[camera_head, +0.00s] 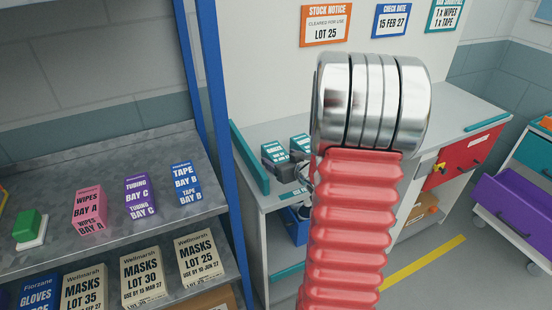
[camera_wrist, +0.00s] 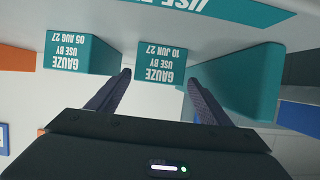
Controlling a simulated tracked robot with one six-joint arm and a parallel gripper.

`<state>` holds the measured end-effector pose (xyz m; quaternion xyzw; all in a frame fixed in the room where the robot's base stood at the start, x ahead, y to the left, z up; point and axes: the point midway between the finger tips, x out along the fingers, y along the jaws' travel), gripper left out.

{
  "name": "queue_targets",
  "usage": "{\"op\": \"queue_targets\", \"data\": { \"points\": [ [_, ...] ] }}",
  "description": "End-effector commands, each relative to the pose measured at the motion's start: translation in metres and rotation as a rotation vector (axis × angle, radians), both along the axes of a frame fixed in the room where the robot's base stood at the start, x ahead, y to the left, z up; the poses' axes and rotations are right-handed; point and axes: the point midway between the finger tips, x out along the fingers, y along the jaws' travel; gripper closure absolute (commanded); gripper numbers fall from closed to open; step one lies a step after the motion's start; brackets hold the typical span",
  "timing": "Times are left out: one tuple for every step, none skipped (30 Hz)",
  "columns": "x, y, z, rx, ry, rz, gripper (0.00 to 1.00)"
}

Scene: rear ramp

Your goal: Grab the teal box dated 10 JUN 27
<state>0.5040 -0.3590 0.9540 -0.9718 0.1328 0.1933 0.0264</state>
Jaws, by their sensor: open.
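The teal gauze box (camera_wrist: 160,62) reads "USE BY 10 JUN 27", upside down in the wrist view. It lies between and just beyond my fingertips, with a light gap visible beside each finger. My gripper (camera_wrist: 160,77) is open and empty. A second teal gauze box (camera_wrist: 82,55) reads "05 AUG 27" and is outside the left finger. In the head view, two small teal boxes (camera_head: 274,152) (camera_head: 300,142) are on the grey bench, with my gripper (camera_head: 284,168) close to them. My arm hides part of that area; their dates are unreadable there.
A teal end panel (camera_wrist: 240,82) stands close outside the right finger; it also shows in the head view (camera_head: 249,158). A blue shelf post (camera_head: 212,110) and a metal shelf (camera_head: 110,190) with labelled boxes are at the left. The bench (camera_head: 455,128) is clear toward the right.

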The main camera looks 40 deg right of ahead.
Motion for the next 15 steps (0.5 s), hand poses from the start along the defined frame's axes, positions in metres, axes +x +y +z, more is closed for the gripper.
{"op": "queue_targets", "data": {
  "points": [
    [0.004, -0.001, -0.002, 0.000, 0.000, 0.001, 0.27],
    [0.006, -0.002, -0.003, 0.001, 0.001, 0.001, 0.27],
    [0.010, -0.003, -0.005, 0.000, 0.002, 0.002, 0.27],
    [0.012, -0.004, -0.006, 0.000, 0.002, 0.002, 0.27],
    [0.015, -0.006, -0.007, 0.000, 0.001, 0.002, 0.27],
    [0.020, -0.008, -0.009, 0.000, 0.001, 0.002, 0.27],
    [0.023, -0.009, -0.011, 0.001, 0.002, 0.001, 0.27],
    [0.026, -0.011, -0.012, 0.001, 0.001, 0.001, 0.27],
    [0.030, -0.012, -0.013, 0.000, 0.001, 0.001, 0.27],
    [0.033, -0.012, -0.015, 0.000, 0.001, 0.002, 0.27],
    [0.035, -0.013, -0.016, 0.000, 0.001, 0.002, 0.27],
    [0.038, -0.014, -0.017, -0.001, 0.000, 0.001, 0.27],
    [0.040, -0.014, -0.017, -0.001, 0.000, 0.001, 0.27],
    [0.041, -0.015, -0.017, -0.001, 0.000, 0.001, 0.27],
    [0.042, -0.015, -0.018, 0.000, 0.000, 0.000, 0.27]
  ]
}}
